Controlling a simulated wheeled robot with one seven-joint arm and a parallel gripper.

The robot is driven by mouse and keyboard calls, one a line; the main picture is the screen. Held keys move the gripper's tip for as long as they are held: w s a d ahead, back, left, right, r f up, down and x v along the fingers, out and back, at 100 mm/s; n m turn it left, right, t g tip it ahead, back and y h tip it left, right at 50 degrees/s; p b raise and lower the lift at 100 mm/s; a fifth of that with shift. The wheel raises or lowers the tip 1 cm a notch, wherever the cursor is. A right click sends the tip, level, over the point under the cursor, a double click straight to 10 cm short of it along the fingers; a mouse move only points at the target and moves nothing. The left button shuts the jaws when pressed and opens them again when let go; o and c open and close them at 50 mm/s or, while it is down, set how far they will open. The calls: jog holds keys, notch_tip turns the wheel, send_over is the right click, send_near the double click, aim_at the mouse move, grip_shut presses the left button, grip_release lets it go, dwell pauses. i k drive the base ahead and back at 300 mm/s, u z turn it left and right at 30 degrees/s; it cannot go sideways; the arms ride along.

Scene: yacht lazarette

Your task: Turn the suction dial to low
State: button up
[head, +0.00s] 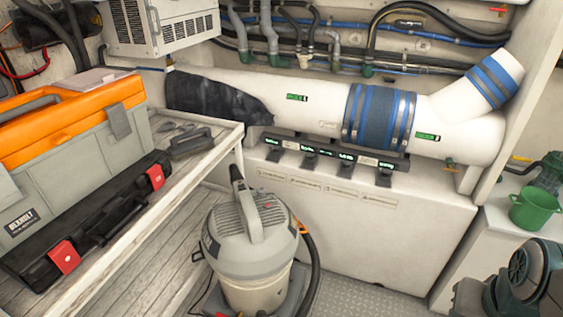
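A vacuum cleaner (249,252) with a grey domed top and a cream drum stands upright on the floor at the bottom centre of the head view. A grey carry handle (249,217) arches over its vented top. A small red mark (267,205) shows on the top, just right of the handle. I cannot make out a suction dial or its setting; it may be hidden or too small. A dark hose with an orange end (303,228) runs down the right side. My gripper is not in view.
A slatted bench (140,252) on the left holds an orange-and-grey toolbox (75,130) and a black case (105,225). A white box wall (370,208) stands behind the vacuum. A green bucket (535,208) sits on the right ledge. Some metal floor (385,297) is clear right of the vacuum.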

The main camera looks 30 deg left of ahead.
aim_at(262, 191)
jog(key=u, duration=0.8)
jog(key=i, duration=0.85)
jog(key=u, duration=0.9)
